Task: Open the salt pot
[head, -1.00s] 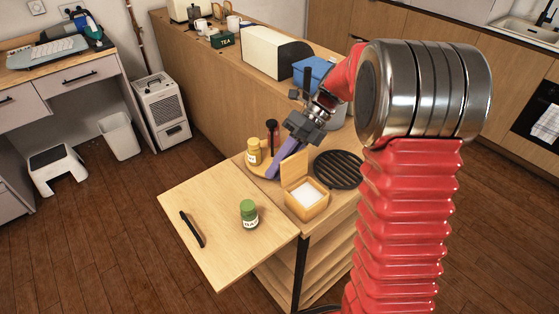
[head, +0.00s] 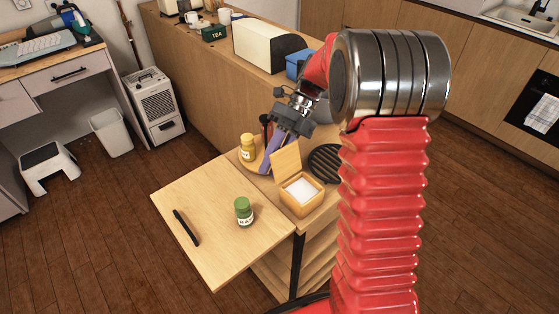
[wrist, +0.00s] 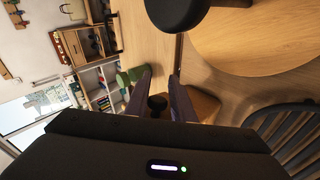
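The salt pot (head: 301,204) is a square wooden box with white salt showing inside, on the cabinet top. Its wooden lid (head: 286,161) stands raised at the back, tilted up. My gripper (head: 267,164) is just behind and left of the lid, its purple fingers pointing down. In the wrist view my gripper (wrist: 161,84) has its two fingers apart. A small dark round knob (wrist: 157,102) shows between them; I cannot tell whether it touches a finger. An orange-brown surface, perhaps the lid (wrist: 206,106), is beside the right finger.
A yellow jar (head: 247,147) stands on a round board left of my fingers. A green-capped jar (head: 243,211) stands on the pulled-out leaf (head: 202,220), near a black handle. A black slatted trivet (head: 326,163) lies right of the lid. The leaf is otherwise clear.

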